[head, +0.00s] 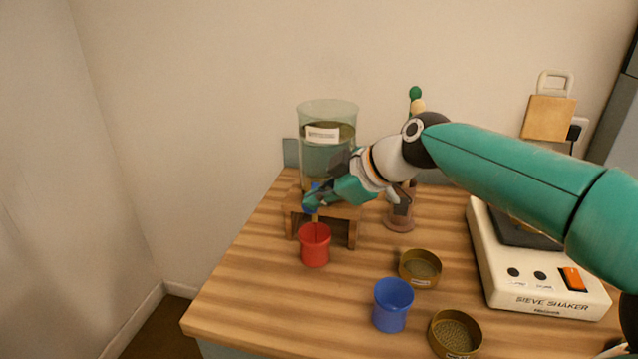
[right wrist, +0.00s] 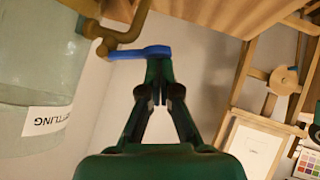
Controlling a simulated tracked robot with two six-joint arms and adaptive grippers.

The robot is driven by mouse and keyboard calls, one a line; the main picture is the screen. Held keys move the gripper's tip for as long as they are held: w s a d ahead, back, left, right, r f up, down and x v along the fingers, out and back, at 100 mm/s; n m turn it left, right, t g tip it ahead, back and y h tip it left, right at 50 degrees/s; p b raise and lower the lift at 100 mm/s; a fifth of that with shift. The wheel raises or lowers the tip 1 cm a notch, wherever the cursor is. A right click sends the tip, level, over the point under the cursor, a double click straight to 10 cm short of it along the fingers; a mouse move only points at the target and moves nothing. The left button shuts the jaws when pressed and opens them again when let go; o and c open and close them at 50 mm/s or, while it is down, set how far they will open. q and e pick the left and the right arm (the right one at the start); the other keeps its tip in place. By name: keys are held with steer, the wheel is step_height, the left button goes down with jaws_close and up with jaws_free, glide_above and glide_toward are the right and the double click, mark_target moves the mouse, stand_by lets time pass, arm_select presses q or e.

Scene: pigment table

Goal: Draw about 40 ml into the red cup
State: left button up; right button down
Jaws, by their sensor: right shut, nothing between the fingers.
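A clear glass jar (head: 327,160) with a white label and liquid in it stands on a small wooden stand (head: 353,232). The jar also shows at the left of the right wrist view (right wrist: 35,85). Its brass tap (right wrist: 118,38) has a blue lever (right wrist: 140,52). The red cup (head: 315,246) stands upright on the table below the tap. I cannot tell its liquid level. A thin line shows above the cup; whether it is liquid is unclear. My right gripper (head: 312,200) is shut and empty, its tips (right wrist: 158,68) at the blue lever, apparently touching it. My left gripper is not in view.
A blue cup (head: 392,306) and two brass sieves (head: 420,268) (head: 455,335) stand to the right of the red cup. A white sieve shaker (head: 545,297) takes the table's right side. A brown stand (head: 400,220) is behind my right arm. The table's front left (head: 250,300) is clear.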

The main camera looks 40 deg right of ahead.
steer(key=shift+r, duration=0.1)
stand_by(0.6)
steer(key=shift+r+p, duration=0.45)
steer(key=shift+r, duration=0.35)
steer(key=s+d+r+p, duration=0.2)
steer(key=s+r, duration=0.4)
steer(key=r, duration=0.4)
steer(key=shift+s+d+r, duration=0.15)
steer(key=shift+d+r, duration=0.2)
steer(key=shift+d, duration=0.45)
